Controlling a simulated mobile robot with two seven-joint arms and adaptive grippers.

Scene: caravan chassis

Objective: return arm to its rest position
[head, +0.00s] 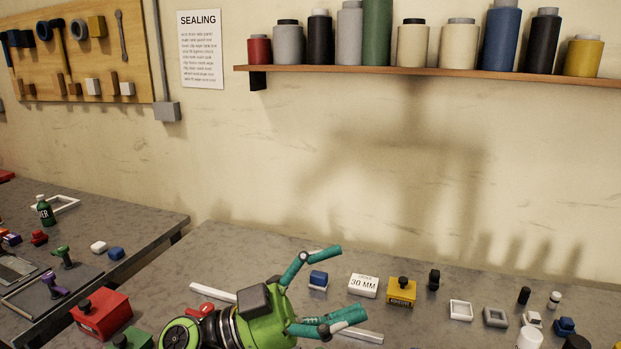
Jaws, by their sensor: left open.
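My left gripper (335,285) is at the bottom middle of the head view, above the grey worktop (230,245). It has a green body and teal fingers, which are spread apart with nothing between them. A small blue and white block (318,280) shows beyond the gap between the fingers, apart from them as far as I can tell. Part of my left arm shows below the green body at the bottom edge. My right gripper is not in the view.
A white block marked 30 MM (363,286) and a yellow block with a black knob (402,291) stand right of the gripper. A red box (101,312) is at the lower left. A shelf (430,73) with several cans hangs above. A gap separates the left bench (150,222).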

